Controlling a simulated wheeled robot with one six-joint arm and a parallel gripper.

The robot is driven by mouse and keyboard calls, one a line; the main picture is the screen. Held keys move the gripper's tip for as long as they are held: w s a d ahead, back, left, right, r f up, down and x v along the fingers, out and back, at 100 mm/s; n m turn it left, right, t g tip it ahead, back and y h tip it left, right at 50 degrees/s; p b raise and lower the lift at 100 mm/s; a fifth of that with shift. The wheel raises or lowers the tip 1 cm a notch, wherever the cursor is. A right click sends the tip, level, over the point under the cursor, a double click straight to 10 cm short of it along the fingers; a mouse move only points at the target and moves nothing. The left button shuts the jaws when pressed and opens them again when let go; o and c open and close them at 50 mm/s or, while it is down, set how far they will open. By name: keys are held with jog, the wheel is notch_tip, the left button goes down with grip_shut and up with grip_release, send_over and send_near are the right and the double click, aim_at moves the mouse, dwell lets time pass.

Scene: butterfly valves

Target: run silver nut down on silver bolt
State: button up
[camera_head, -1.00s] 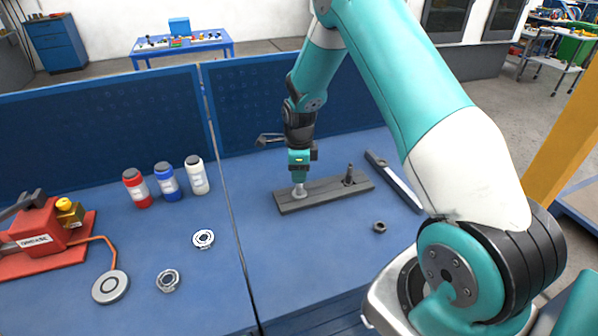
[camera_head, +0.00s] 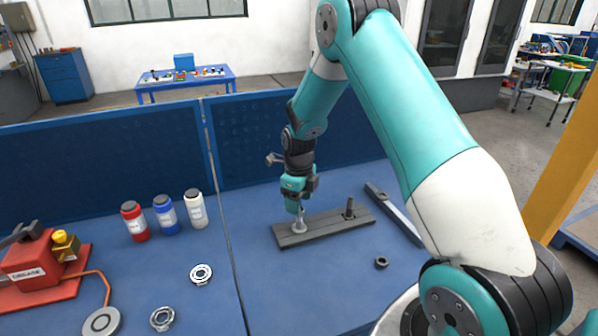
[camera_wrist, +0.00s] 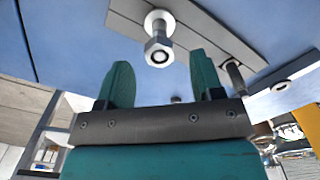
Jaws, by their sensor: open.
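The silver bolt (camera_head: 301,219) stands upright from the left part of a dark grey plate (camera_head: 324,228), with a pale round flange at its foot. In the wrist view a silver hex nut (camera_wrist: 158,52) sits around the free end of the bolt's shank, and bare shank shows between it and the flange. My gripper (camera_head: 297,208) is over the bolt in the head view. In the wrist view my gripper (camera_wrist: 160,62) is open, its two teal fingers apart on either side of the nut's line, with no contact visible. Exact depth is hard to tell.
A dark bolt (camera_head: 349,209) stands on the plate's right part. A dark nut (camera_head: 381,262) lies loose in front. A grey bar (camera_head: 393,213) lies right. Bottles (camera_head: 166,212), two silver rings (camera_head: 201,274) and a red grease unit (camera_head: 36,266) are left. Blue table is clear between.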

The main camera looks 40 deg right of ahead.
notch_tip(320, 180, up, 15)
jog(key=b, duration=0.3)
jog(key=s+a+r+n+y, duration=0.1)
jog(key=s+a+r+n, duration=0.1)
jog(key=s+a+n, duration=0.55)
jog(key=s+a+r+n+y, duration=0.1)
jog(key=s+a+r+n, duration=0.3)
jog(key=a+n, duration=0.6)
jog(key=s+a+n+y, duration=0.1)
jog(key=s+a+n, duration=0.2)
jog(key=s+n, duration=0.5)
jog(key=s+a+f+n+y, duration=0.1)
jog(key=s+a+n, duration=0.2)
jog(key=s+n, duration=0.6)
jog(key=n, duration=0.3)
jog(key=shift+a+f+n, duration=0.15)
jog(key=shift+a+n, duration=0.2)
jog(key=shift+w, duration=0.1)
jog(key=shift+c, duration=0.4)
